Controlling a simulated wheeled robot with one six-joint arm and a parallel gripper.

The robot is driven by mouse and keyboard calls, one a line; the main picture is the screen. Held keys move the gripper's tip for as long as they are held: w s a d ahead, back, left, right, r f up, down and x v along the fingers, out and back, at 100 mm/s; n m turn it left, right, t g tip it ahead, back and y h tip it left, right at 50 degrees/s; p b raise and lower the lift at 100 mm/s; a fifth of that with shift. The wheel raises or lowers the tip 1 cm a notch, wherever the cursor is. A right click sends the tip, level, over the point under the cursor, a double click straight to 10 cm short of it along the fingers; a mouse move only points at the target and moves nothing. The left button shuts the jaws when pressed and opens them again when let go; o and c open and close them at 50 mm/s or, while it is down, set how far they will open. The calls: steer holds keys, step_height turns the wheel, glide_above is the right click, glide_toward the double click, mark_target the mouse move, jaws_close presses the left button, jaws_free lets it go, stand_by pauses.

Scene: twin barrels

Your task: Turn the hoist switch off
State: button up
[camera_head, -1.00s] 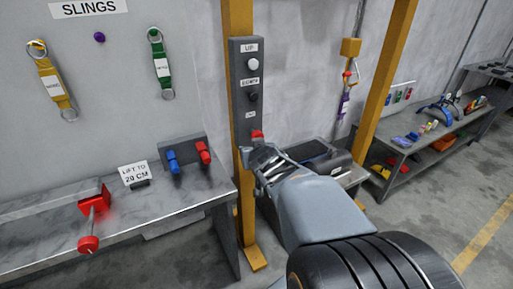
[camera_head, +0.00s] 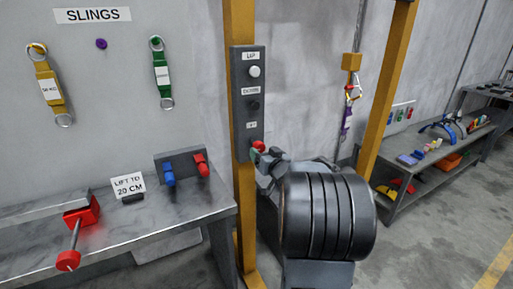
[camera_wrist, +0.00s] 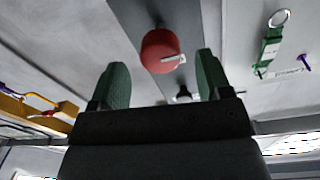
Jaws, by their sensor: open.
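The hoist switch is a red round knob (camera_head: 259,146) low on the grey control panel (camera_head: 239,104), which is fixed to a yellow post. In the wrist view the red knob (camera_wrist: 160,48) shows a white pointer mark towards its right edge. My gripper (camera_head: 262,156) is at the knob in the head view, and my arm covers what lies below it. In the wrist view my gripper (camera_wrist: 165,80) is open, its two green-padded fingers on either side of the knob with gaps. I cannot tell whether either finger touches it.
A white button (camera_head: 255,71) and a black button (camera_head: 254,105) sit above the knob. A workbench (camera_head: 190,213) with red and blue parts stands at the left. Slings hang on the wall. A shelf bench (camera_head: 405,195) stands at the right.

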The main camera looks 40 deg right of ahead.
mark_target(260, 149)
steer(key=shift+w+d, duration=0.25)
steer(key=shift+w, duration=1.2)
steer(key=shift+w+d, duration=0.2)
steer(key=shift+w, duration=1.2)
steer(key=c, duration=0.9)
